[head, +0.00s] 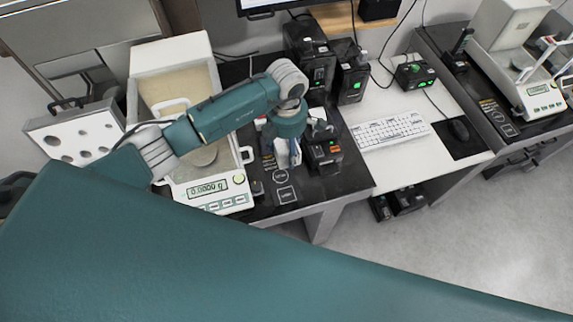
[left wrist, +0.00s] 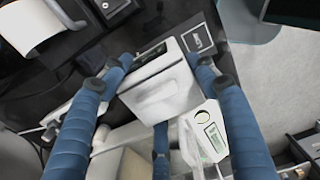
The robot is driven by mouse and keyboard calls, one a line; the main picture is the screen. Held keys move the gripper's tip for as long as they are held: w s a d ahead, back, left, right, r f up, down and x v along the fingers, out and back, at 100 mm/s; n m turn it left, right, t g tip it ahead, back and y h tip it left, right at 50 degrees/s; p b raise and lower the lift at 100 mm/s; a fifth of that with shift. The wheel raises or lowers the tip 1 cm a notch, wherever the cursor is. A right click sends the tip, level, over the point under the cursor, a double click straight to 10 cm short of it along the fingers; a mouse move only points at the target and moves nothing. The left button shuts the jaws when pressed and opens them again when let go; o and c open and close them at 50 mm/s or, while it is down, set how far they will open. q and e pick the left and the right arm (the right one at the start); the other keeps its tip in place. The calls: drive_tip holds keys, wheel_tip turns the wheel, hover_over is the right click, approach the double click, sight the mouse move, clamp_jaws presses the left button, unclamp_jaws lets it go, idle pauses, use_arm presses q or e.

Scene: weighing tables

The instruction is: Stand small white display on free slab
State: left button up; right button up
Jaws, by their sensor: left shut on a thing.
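My left gripper (head: 288,150) reaches down over the dark left weighing table, just right of the balance. In the left wrist view, its blue fingers are shut on a small white box-shaped display (left wrist: 163,92), which sits tilted in the picture between them. In the head view the display is mostly hidden by the gripper. A dark slab surface (head: 267,200) with outlined square markings lies just below the gripper; one marking shows beside the display in the left wrist view. I cannot tell whether the display touches the surface. My right gripper is not in view.
A balance (head: 212,192) with a lit readout stands left of the gripper. A black device (head: 323,154) is close on its right, with more black boxes (head: 311,60) behind. A white keyboard (head: 390,130) lies farther right. Another balance (head: 540,95) stands at far right.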

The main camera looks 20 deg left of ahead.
use_arm(q)
wheel_tip(320, 180, down, 6)
drive_tip(key=b, duration=0.3)
drive_tip(key=shift+w, duration=0.1)
wheel_tip(320, 180, down, 4)
drive_tip(key=b, duration=0.3)
drive_tip(key=shift+f, duration=0.2)
drive_tip(key=shift+f, duration=0.1)
drive_tip(key=o, duration=1.7)
